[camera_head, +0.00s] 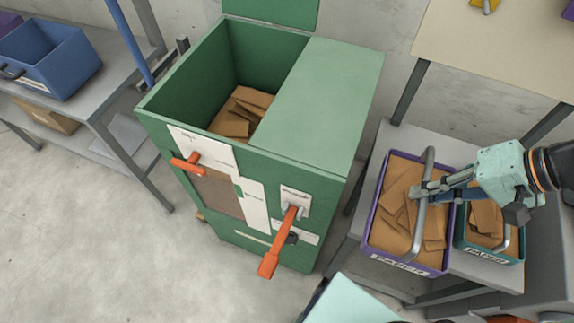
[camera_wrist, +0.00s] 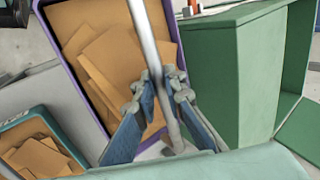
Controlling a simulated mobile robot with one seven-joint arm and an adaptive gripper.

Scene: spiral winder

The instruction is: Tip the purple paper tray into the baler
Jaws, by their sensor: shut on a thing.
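The purple paper tray (camera_head: 368,238) stands on a grey shelf at the right, full of brown cardboard pieces, with a grey bar handle (camera_head: 419,215) arching over it. My gripper (camera_head: 425,190) is shut on this handle from the right. In the wrist view the fingers (camera_wrist: 162,95) close around the bar, and the tray's purple rim (camera_wrist: 72,75) shows behind it. The green baler (camera_head: 270,155) stands left of the shelf. Its left top opening is uncovered and holds some cardboard (camera_head: 240,112). It also shows in the wrist view (camera_wrist: 225,80).
A teal paper tray (camera_head: 490,253) with cardboard stands close to the right of the purple one. Orange levers (camera_head: 277,245) stick out from the baler's front. A blue bin (camera_head: 50,60) sits on a table at the left. The floor at lower left is clear.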

